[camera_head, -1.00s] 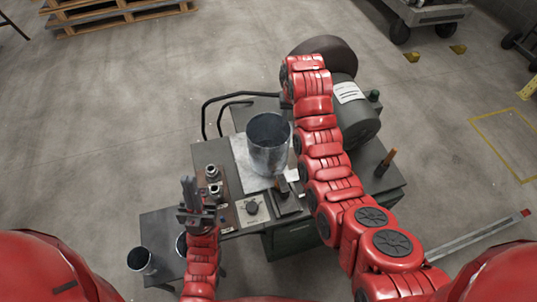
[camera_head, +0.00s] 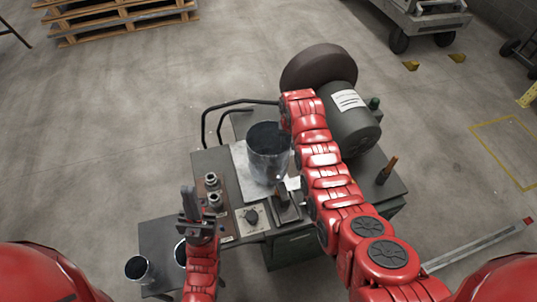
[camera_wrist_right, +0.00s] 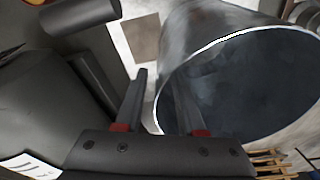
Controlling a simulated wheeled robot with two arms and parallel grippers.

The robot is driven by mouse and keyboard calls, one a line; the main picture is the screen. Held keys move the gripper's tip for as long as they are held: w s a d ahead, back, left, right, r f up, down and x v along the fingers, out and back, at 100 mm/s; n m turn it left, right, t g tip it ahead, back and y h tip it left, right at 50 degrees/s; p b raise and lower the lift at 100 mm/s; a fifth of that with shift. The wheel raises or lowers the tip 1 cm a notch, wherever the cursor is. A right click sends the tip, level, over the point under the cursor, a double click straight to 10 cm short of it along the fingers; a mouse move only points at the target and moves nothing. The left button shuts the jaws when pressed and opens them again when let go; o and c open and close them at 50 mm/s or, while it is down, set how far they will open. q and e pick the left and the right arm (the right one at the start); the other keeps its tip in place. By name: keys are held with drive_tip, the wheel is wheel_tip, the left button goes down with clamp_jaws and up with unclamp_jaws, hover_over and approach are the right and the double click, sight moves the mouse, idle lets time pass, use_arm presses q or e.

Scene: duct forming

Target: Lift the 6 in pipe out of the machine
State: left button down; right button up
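The large grey metal pipe (camera_head: 267,165) stands upright on the bright plate of the machine (camera_head: 222,160), its open top facing up. It also fills the right of the right wrist view (camera_wrist_right: 255,75), where its rim and dark inside show. My right gripper (camera_wrist_right: 160,72) is open at the rim. One finger is outside the pipe and the other overlaps its opening, with the rim edge between them. I cannot tell if either finger touches the wall. In the head view my right arm hides this gripper. My left gripper (camera_head: 190,203) is away from the pipe, beside the machine's fittings.
A grey motor (camera_head: 350,118) and a dark wheel (camera_head: 318,68) are right of and behind the pipe. Two smaller cans, one (camera_head: 138,268) and another (camera_head: 181,253), stand on a low side table at front left. A black bent rail (camera_head: 230,108) is behind left.

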clamp_jaws()
idle(1.4)
